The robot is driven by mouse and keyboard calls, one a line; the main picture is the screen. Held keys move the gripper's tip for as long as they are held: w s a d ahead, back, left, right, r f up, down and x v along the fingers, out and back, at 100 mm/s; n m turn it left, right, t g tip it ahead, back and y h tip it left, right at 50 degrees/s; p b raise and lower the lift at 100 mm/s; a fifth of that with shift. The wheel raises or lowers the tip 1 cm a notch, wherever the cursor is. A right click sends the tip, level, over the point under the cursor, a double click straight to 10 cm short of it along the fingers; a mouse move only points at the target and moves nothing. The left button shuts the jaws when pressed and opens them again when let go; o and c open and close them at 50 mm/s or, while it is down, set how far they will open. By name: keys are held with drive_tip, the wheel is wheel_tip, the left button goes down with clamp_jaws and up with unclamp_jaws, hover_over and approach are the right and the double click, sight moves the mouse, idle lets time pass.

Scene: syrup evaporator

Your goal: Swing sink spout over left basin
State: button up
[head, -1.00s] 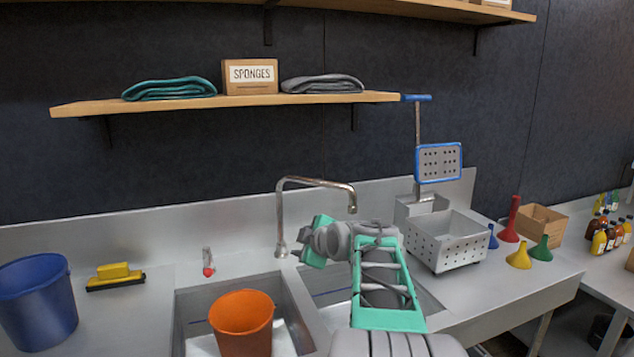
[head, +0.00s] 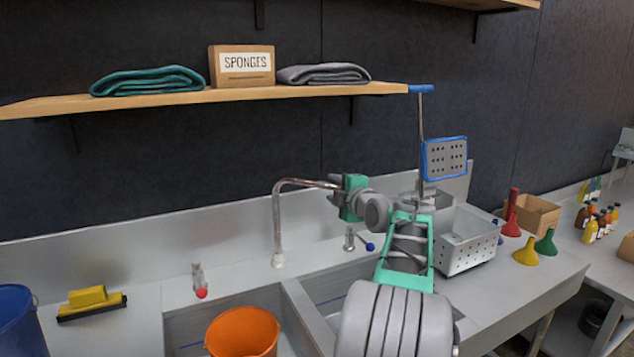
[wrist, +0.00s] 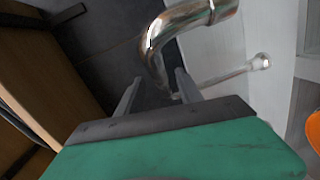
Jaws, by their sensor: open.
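The chrome sink spout (head: 276,220) rises from the back ledge near the divider between the basins. Its top bends to the right in the head view, toward the right basin (head: 350,290); its end is hidden behind my gripper (head: 342,187). In the wrist view my gripper (wrist: 157,86) is open, and the curved spout pipe (wrist: 152,42) passes in front of and partly between the fingers. I cannot tell whether they touch it. The left basin (head: 190,325) holds an orange bucket (head: 242,332).
A red-knobbed tap (head: 199,282) and a blue-knobbed tap (head: 351,240) stand on the ledge. A perforated metal basket (head: 470,245) and a blue-edged strainer (head: 445,158) are right of my arm. A wooden shelf (head: 300,90) hangs above. A yellow brush (head: 90,300) lies left.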

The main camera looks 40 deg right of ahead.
sight(322, 183)
drive_tip(key=x, duration=0.2)
drive_tip(key=p+x, duration=0.1)
drive_tip(key=x, duration=0.1)
drive_tip(key=p+x, duration=0.1)
drive_tip(key=x, duration=0.1)
drive_tip(key=shift+w+a, duration=0.3)
drive_tip(key=shift+w, duration=0.05)
drive_tip(key=shift+w+d, duration=0.15)
drive_tip(key=shift+w, duration=0.15)
drive_tip(key=shift+f, duration=0.1)
clamp_jaws()
idle(0.6)
